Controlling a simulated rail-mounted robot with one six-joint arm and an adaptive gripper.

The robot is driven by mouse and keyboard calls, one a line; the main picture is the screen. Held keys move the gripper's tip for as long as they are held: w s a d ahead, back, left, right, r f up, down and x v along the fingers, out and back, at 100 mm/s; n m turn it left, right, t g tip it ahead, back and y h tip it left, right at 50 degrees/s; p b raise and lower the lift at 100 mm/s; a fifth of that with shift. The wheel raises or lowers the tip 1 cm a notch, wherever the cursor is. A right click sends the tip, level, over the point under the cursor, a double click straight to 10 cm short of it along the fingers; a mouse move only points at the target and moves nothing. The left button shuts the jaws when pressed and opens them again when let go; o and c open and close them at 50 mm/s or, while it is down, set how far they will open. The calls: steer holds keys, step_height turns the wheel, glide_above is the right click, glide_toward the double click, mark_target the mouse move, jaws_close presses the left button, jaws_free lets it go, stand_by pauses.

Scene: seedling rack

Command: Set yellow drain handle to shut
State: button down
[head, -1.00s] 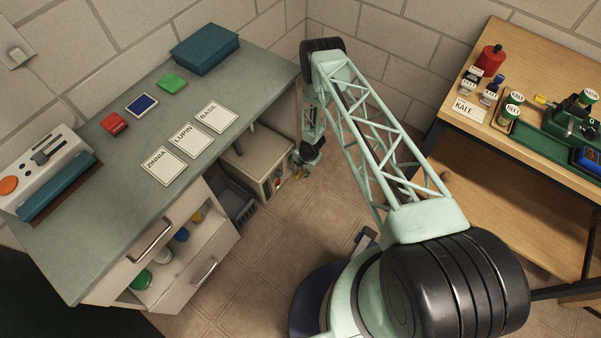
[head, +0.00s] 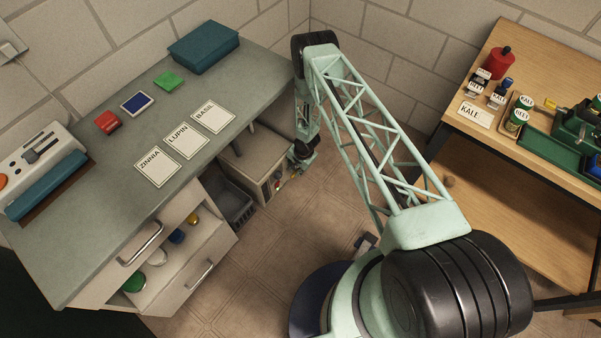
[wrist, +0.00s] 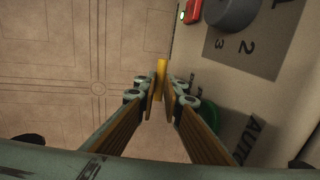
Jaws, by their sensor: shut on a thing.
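The yellow drain handle (wrist: 161,69) shows in the wrist view as a narrow upright bar beside the face of a beige unit (wrist: 290,72). My gripper (wrist: 160,96) is shut on the handle, with one finger on each side of it. Only the handle's end shows beyond the fingertips; its pivot is hidden. In the head view my gripper (head: 294,172) is low in front of the beige unit (head: 255,160) under the grey bench. The handle is too small there to tell its setting.
The unit's face carries a grey dial (wrist: 232,12) with numbers, a red-lit switch (wrist: 191,11) and a green button (wrist: 208,117) close by my fingers. A grey bin (head: 232,200) and an open drawer (head: 165,255) are left of the unit.

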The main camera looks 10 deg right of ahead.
steer(key=shift+w+a, duration=0.15)
steer(key=shift+w, duration=0.1)
